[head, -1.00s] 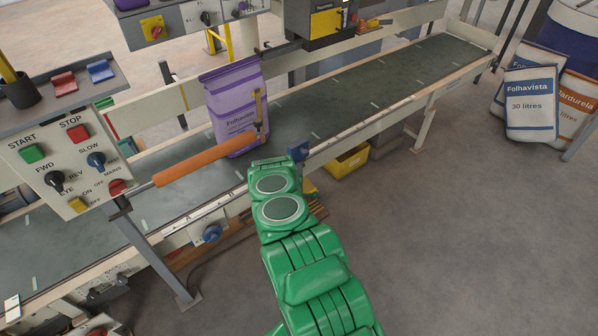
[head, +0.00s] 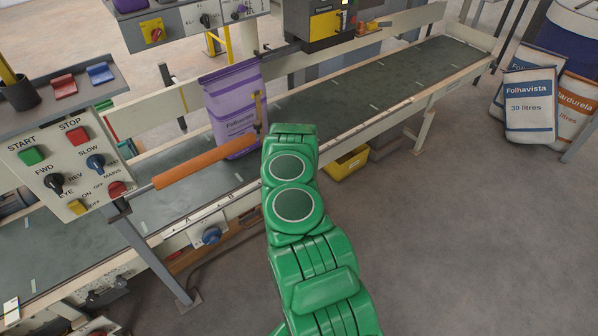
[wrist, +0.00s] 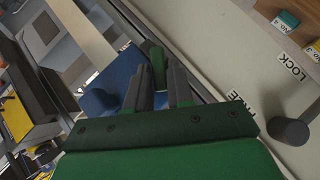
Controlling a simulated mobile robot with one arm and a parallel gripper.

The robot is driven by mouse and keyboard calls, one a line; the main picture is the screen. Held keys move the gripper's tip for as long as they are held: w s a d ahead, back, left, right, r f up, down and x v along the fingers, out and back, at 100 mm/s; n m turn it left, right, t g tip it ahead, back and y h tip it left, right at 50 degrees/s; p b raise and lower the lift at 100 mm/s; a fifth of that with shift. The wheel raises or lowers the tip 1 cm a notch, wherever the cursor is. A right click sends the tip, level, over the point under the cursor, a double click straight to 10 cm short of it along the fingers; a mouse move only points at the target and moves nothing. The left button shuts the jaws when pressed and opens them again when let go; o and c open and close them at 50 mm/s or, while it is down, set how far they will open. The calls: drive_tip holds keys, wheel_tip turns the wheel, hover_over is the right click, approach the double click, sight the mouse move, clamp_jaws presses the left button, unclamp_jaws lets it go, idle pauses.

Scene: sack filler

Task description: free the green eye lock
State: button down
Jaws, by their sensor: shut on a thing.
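In the wrist view my gripper (wrist: 159,75) has its two dark fingers closed on a small green piece, which looks like the green eye lock (wrist: 157,55). Most of the lock is hidden between the fingers. A blue block (wrist: 118,78) sits just left of the fingers. A LOCK label (wrist: 287,67) is at the right on the pale rail. A FREE label (wrist: 241,95) is nearer, partly covered by my gripper's body. In the head view my green arm hides the gripper and the lock at the near belt edge.
A dark round knob (wrist: 289,131) stands close to the right of my gripper. A purple sack (head: 233,105) stands on the conveyor belt (head: 350,85). An orange-handled bar (head: 205,162) crosses above the belt. The floor at the right (head: 480,230) is clear.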

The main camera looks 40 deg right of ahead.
drive_tip(key=shift+d+r+m+g+y, duration=0.25)
drive_tip(key=shift+d+m+y, duration=0.4)
drive_tip(key=shift+y, duration=0.7)
drive_tip(key=shift+d+r+m+g+y, duration=0.15)
drive_tip(key=shift+d+r+m+y, duration=0.15)
drive_tip(key=shift+m+y, duration=0.9)
drive_tip(key=shift+d+r+m+g+y, duration=0.2)
drive_tip(key=shift+d+m+y, duration=0.35)
drive_tip(key=shift+y, duration=1.3)
drive_tip(key=c, duration=1.1)
unclamp_jaws()
